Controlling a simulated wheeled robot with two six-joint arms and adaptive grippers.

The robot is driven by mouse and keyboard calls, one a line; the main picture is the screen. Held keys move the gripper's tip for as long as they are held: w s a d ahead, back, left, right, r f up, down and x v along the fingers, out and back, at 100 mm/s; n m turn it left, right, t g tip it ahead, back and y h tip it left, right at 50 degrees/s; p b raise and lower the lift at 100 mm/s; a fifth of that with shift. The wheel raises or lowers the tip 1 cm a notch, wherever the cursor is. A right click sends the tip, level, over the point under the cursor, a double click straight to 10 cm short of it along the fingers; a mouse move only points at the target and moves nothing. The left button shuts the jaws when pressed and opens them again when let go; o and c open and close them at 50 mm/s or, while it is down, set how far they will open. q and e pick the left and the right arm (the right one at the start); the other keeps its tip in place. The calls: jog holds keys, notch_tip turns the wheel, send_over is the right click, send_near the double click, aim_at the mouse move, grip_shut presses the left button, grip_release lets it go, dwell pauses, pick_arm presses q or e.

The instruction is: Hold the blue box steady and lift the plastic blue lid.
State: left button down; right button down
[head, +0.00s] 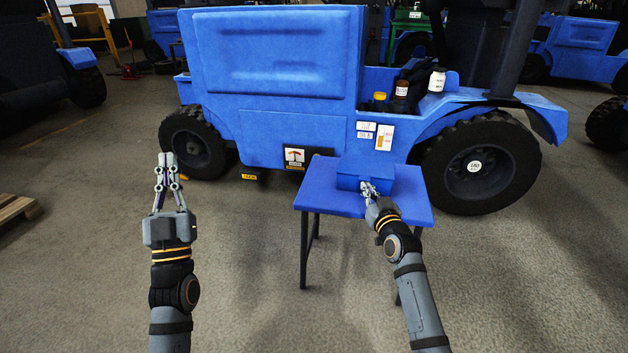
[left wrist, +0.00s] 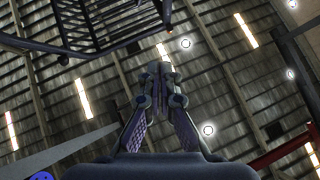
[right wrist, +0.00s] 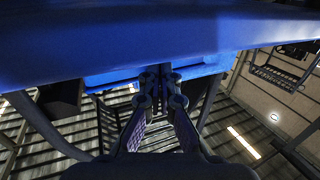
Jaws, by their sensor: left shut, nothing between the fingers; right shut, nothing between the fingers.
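The blue box (head: 349,182) stands on a small blue table (head: 318,200) in the head view. Its flat top, where the lid (head: 362,166) lies, is the same blue, and the seam is hard to make out. My right gripper (head: 366,186) is shut at the box's front side and hides part of it. Whether it touches is unclear. In the right wrist view the shut fingers (right wrist: 162,72) point at blue surfaces. My left gripper (head: 167,158) is shut and empty, raised well left of the table. In the left wrist view its fingers (left wrist: 159,72) show against the roof.
A large blue vehicle (head: 275,60) stands close behind the table, with black tyres (head: 478,162). Small bottles (head: 437,80) sit on its side ledge. A wooden pallet (head: 18,205) lies at the far left. The floor between my left arm and the table is clear.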

pick_arm(q)
jog(key=w+d+f+m+g+h, duration=0.2)
jog(key=w+d+f+g+h, duration=0.25)
jog(key=w, duration=0.45)
jog(key=w+d+f+m+g+h, duration=0.1)
jog(key=w+d+f+g, duration=0.2)
jog(key=w+d+f, duration=0.35)
jog(key=w+d+f+m+g+h, duration=0.1)
jog(key=d+f+m+g+h, duration=0.1)
jog(key=d, duration=0.3)
jog(key=w+d+f+m+g+h, duration=0.1)
jog(key=d+f+m+g+h, duration=0.1)
jog(key=d+g, duration=0.2)
jog(key=w+d+f+m+g+h, duration=0.2)
jog(key=d+g+h, duration=0.1)
jog(key=d, duration=0.4)
jog(key=shift+m+g, duration=0.25)
jog(key=shift+m, duration=0.15)
jog(key=x, duration=0.6)
jog(key=shift+w+d, duration=0.3)
jog(key=shift+w+d+f, duration=0.3)
jog(key=shift+w+f, duration=0.05)
jog(key=shift+w, duration=0.05)
jog(key=shift+s+d, duration=0.2)
jog(key=shift+d, duration=0.3)
pick_arm(e)
jog(key=shift+r, duration=0.1)
